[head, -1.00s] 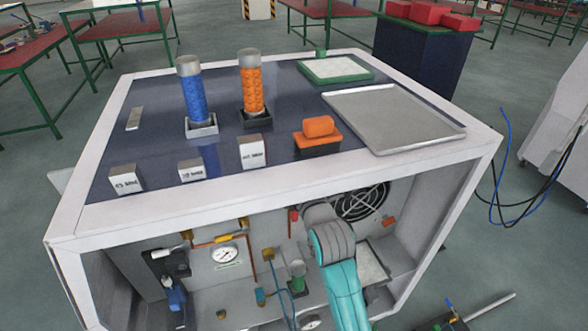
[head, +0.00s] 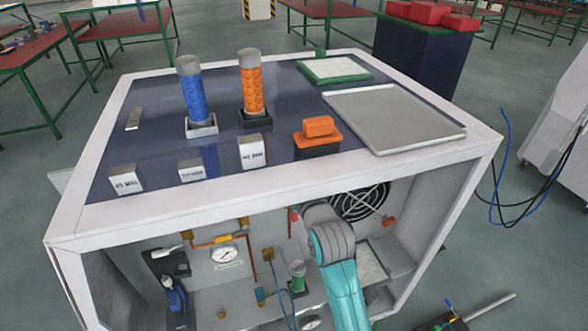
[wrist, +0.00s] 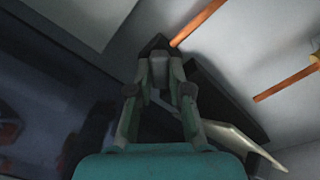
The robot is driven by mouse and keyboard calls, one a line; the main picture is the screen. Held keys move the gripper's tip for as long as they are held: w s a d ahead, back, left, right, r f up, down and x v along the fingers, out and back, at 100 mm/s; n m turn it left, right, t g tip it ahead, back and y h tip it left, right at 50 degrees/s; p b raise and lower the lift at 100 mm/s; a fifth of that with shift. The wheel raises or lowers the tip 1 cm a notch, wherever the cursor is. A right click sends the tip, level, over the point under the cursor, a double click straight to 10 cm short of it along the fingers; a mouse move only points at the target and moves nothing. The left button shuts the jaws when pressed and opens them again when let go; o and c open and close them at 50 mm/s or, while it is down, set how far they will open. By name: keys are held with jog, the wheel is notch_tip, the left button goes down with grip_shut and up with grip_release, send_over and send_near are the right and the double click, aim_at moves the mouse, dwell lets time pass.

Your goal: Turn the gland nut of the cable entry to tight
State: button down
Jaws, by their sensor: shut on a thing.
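In the wrist view my gripper (wrist: 159,88) has its two teal fingers closed in on a small dark grey piece (wrist: 158,46). I take it for the gland nut of the cable entry, but it is in shadow and the fingers cover much of it. I cannot tell how far the nut is turned. In the head view my teal arm reaches into the open front of the white cabinet (head: 270,200), and my gripper is hidden behind its own links.
Inside the cabinet are a pressure gauge (head: 224,254), copper pipes, a fan grille (head: 360,203) and a green-based fitting (head: 298,277), all near my arm. In the wrist view a pale lever (wrist: 240,145) lies close to the right finger. A metal tray (head: 390,118) lies on top.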

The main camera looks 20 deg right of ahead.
jog(key=shift+m, duration=1.6)
jog(key=c, duration=1.1)
grip_release()
